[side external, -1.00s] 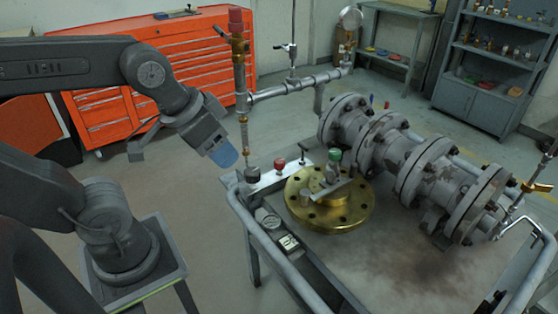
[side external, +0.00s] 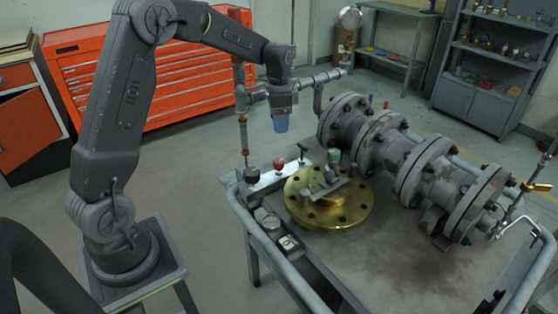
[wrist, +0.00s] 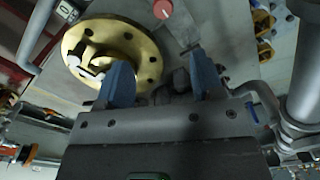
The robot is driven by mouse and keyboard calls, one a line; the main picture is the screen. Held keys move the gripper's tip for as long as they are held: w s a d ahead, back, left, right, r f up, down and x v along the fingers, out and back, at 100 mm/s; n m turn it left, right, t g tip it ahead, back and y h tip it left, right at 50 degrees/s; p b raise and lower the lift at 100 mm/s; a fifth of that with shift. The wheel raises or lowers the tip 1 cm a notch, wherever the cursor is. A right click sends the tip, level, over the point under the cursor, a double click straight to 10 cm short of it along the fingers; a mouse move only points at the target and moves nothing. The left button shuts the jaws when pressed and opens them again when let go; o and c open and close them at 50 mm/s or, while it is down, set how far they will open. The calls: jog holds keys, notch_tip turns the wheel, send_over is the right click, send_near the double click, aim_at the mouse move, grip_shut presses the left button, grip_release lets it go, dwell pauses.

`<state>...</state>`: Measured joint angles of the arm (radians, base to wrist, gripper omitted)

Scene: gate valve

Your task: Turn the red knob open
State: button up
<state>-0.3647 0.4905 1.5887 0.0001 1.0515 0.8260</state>
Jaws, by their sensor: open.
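The red knob (side external: 279,163) stands on a pale metal bracket (side external: 268,181) at the table's far left corner, between a black knob (side external: 252,174) and a thin black handle (side external: 303,151). In the wrist view, a round red knob (wrist: 163,9) shows at the top edge, beyond my fingertips. My gripper (side external: 281,124) points down above the red knob, clear of it. In the wrist view, my gripper (wrist: 159,68) has its two blue fingers apart with nothing held. Dark round shapes between them are too unclear to name.
A brass flange (side external: 345,215) with a green-topped part (side external: 334,156) lies right of the bracket. Upright and horizontal pipes (side external: 242,130) stand close behind my gripper. A large grey flanged pipe (side external: 395,150) fills the table's back.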

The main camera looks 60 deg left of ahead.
aim_at(279, 161)
jog(key=f, duration=1.4)
jog(key=shift+w+a+f, duration=0.2)
jog(key=shift+a+f, duration=0.05)
jog(key=shift+f, duration=0.05)
jog(key=c, duration=0.9)
